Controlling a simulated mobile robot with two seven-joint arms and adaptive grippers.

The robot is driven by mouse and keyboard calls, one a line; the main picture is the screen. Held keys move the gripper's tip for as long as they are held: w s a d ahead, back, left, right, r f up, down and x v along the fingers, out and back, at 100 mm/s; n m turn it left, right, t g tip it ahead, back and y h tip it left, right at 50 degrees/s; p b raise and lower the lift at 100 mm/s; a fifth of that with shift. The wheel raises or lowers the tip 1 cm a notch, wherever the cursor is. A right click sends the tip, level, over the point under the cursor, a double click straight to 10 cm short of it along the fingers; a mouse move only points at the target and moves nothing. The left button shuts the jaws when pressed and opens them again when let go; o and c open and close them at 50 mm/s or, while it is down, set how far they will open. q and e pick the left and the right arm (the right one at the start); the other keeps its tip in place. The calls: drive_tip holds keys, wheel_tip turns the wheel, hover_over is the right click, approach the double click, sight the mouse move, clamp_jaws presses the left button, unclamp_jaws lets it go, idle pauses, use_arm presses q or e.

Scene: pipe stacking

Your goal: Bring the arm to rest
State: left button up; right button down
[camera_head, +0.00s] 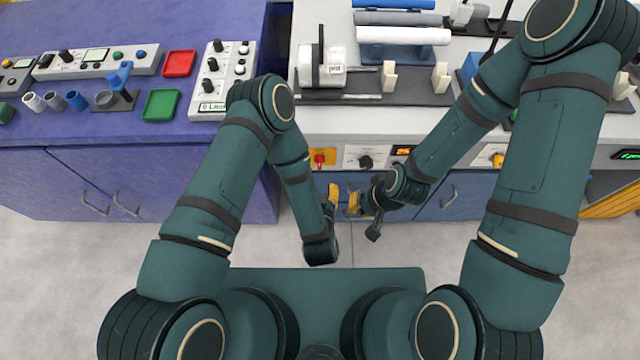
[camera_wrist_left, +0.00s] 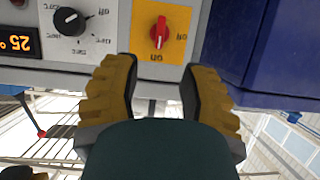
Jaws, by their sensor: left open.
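My left arm (camera_head: 217,170) is folded in front of the benches, with its forearm hanging down. My left gripper (camera_head: 333,194) points up at the front panel of the white bench, apart from it. In the left wrist view its two yellow-padded fingers (camera_wrist_left: 160,84) are spread with nothing between them. My right arm (camera_head: 540,160) is bent in from the right. My right gripper (camera_head: 357,203) is close to the left one, pointing left; its opening is too small to judge.
Blue, grey and white pipes (camera_head: 402,37) lie on a rack at the back of the white bench. The purple bench (camera_head: 110,170) holds short pipes (camera_head: 55,101), a red tray (camera_head: 179,64) and a green tray (camera_head: 161,105). A red switch (camera_wrist_left: 160,31) faces the left gripper. Bare floor (camera_head: 60,270) lies below.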

idle(0.5)
use_arm(q)
drive_tip(key=s+a+r+n+g+h, duration=0.2)
drive_tip(key=s+a+r+g, duration=0.3)
drive_tip(key=a+g, duration=0.5)
drive_tip(key=shift+s+r+g+h, duration=0.3)
drive_tip(key=shift+s+g+h, duration=0.6)
drive_tip(key=shift+s+g, duration=0.15)
